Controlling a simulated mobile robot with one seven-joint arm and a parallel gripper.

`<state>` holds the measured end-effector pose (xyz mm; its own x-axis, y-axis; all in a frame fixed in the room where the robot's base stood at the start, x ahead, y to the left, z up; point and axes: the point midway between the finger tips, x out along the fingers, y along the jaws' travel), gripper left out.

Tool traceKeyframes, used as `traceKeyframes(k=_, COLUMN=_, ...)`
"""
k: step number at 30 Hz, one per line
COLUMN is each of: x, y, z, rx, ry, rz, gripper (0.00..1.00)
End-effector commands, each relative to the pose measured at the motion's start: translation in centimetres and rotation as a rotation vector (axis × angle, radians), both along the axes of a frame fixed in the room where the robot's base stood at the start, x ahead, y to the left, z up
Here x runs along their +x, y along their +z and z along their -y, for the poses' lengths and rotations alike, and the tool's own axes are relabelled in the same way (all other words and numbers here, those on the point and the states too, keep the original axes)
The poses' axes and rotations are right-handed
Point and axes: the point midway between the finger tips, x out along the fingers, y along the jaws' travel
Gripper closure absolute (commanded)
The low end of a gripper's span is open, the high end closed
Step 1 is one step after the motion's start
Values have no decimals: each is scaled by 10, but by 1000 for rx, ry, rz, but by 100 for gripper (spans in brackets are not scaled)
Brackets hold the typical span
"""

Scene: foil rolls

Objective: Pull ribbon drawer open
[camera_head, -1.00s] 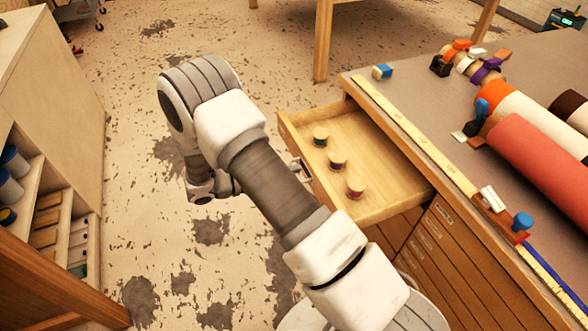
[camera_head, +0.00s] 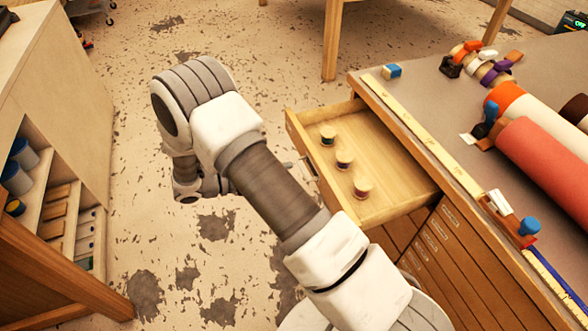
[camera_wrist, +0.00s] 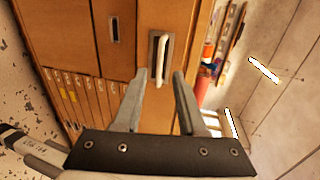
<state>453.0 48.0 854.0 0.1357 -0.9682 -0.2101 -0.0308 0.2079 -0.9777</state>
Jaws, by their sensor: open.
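The ribbon drawer (camera_head: 385,200) stands pulled out from the cabinet under the worktop, with three ribbon spools (camera_head: 344,161) in a row inside. Its handle is on the front face, partly seen past my arm in the head view. In the wrist view a pale bar handle (camera_wrist: 162,52) on a dark plate sits on a wooden front, just beyond my fingertips. My gripper (camera_wrist: 159,77) is open and empty, its two fingers apart and pointing at that handle. In the head view my gripper is mostly hidden behind my arm.
The worktop (camera_head: 440,95) carries a ruler strip (camera_head: 430,145), a red roll (camera_head: 540,165) and other rolls. Closed drawers (camera_head: 450,260) lie below the open one. A shelf unit (camera_head: 60,130) stands at left. Worn floor (camera_head: 215,260) is free between.

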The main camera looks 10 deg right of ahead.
Motion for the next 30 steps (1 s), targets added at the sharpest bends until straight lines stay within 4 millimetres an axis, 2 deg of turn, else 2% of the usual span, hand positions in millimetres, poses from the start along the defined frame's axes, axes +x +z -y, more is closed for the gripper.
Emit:
traceKeyframes(k=1, x=-2, y=2, z=-14, rx=3, ry=5, rz=0, gripper=60)
traceKeyframes(k=9, x=-11, y=16, z=-78, rx=2, ry=3, rz=-1, gripper=60)
traceKeyframes(k=15, x=-16, y=23, z=-111, rx=1, ry=1, rz=-1, gripper=60)
traceKeyframes(k=21, x=-18, y=27, z=-124, rx=0, ry=0, rz=-2, gripper=60)
traceKeyframes(k=30, x=-18, y=27, z=-125, rx=0, ry=0, rz=-2, gripper=60)
